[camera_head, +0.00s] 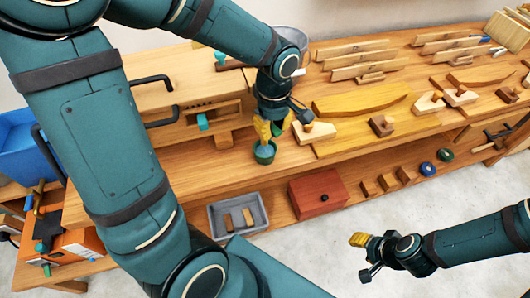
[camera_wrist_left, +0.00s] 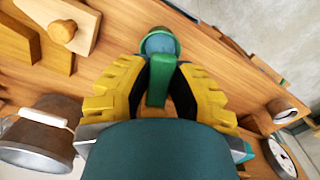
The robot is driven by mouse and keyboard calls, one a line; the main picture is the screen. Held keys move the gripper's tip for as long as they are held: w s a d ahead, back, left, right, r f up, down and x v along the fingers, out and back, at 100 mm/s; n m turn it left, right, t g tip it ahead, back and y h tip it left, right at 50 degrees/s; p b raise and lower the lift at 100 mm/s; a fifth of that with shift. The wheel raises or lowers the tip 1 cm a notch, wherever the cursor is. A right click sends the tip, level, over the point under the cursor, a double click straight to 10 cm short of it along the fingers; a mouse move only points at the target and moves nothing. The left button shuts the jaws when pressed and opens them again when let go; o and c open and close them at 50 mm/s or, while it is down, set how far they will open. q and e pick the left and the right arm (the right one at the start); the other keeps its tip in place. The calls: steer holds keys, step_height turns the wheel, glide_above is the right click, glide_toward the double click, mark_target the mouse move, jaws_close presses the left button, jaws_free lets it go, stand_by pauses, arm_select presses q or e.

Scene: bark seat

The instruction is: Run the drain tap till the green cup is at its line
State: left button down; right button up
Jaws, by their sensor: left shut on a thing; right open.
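The green cup (camera_head: 264,155) is below my left gripper (camera_head: 270,133), over the front part of the bench. Its inside looks blue-grey, but I cannot make out a line or a level. In the left wrist view, the green cup (camera_wrist_left: 160,29) is beyond the fingertips, and its green handle (camera_wrist_left: 158,82) lies between the yellow fingers of my left gripper (camera_wrist_left: 157,88), shut on it. A teal knob (camera_head: 202,121), possibly the tap, is on the front of a wooden box. My right gripper (camera_head: 364,256) is open and empty over the floor.
A grey tray (camera_head: 215,232) and a red box (camera_head: 317,193) are on the lower shelf. A grey metal bucket (camera_head: 292,36) stands behind my left wrist. Wooden planes and boards (camera_head: 362,98) cover the bench at right. Open floor (camera_head: 320,258) is in front.

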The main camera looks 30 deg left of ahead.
arm_select(q)
steer(key=shift+s+a+f+m+p, duration=0.15)
steer(key=shift+s+m, duration=0.1)
steer(key=shift+m, duration=0.5)
steer(key=shift+s+a+r+m+p, duration=0.15)
steer(key=shift+s+m, duration=0.1)
steer(key=shift+m, duration=0.55)
steer(key=shift+s+a+f+m+p, duration=0.15)
steer(key=shift+s+m, duration=0.1)
steer(key=shift+m, duration=0.5)
steer(key=c, duration=0.8)
jaws_free()
steer(key=shift+r+p, duration=3)
steer(key=shift+r, duration=1.15)
